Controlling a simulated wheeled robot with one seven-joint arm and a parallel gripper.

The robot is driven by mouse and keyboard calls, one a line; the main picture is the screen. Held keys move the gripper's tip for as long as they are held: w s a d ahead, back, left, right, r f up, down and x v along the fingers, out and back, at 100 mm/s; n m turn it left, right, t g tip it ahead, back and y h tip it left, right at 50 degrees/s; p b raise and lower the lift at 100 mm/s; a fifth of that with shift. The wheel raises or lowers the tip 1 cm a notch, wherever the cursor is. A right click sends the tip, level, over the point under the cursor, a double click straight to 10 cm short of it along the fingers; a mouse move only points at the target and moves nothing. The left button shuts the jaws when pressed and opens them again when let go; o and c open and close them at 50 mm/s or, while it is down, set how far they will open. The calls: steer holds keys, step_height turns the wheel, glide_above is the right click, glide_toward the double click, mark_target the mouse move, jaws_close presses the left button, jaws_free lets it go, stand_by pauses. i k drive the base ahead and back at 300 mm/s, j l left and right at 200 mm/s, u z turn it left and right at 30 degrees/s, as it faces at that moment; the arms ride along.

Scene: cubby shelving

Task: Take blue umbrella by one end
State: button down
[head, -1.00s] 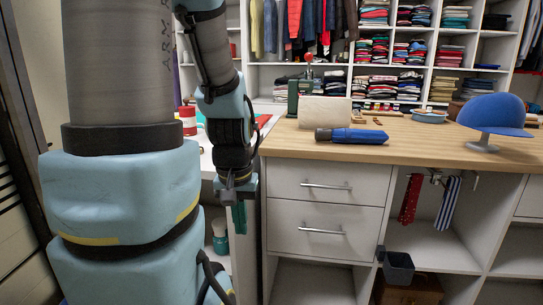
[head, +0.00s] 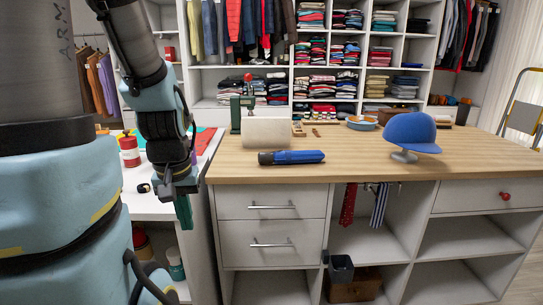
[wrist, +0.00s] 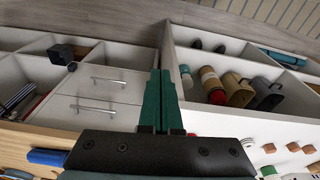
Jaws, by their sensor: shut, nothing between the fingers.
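The blue umbrella (head: 300,157) is folded and lies on its side on the wooden counter (head: 350,165), with its dark end to the left and its blue end to the right. Part of it, a blue roll (wrist: 47,157), shows at the lower left of the wrist view. My gripper (head: 184,212) points down, left of the drawers and below the counter top, apart from the umbrella. Its green fingers (wrist: 160,78) are together and empty in the wrist view.
A beige roll (head: 267,132) lies right behind the umbrella, with a green device (head: 237,112) beside it. A blue cap (head: 410,132) sits on a stand to the right. The counter in front is clear. A white table (head: 145,200) stands left of the drawers.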

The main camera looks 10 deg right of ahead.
mark_target(279, 157)
steer(key=i+l+z, duration=0.1)
steer(key=l+z, duration=0.3)
steer(key=i+l+z, duration=0.15)
steer(key=l+z, duration=0.25)
steer(key=i+l+z, duration=0.2)
steer(key=l+z, duration=0.2)
steer(key=i+l+z, duration=0.2)
steer(key=z, duration=0.2)
steer(key=i+l+u, duration=0.15)
steer(key=u, duration=0.15)
steer(key=i+l+u, duration=0.1)
steer(key=u, duration=0.25)
steer(key=i+l+u, duration=0.1)
steer(key=u, duration=0.35)
steer(key=l+u, duration=0.25)
steer(key=u, duration=0.25)
steer(key=l+u, duration=0.2)
steer(key=u, duration=0.25)
steer(key=l+u, duration=0.2)
steer(key=u, duration=0.25)
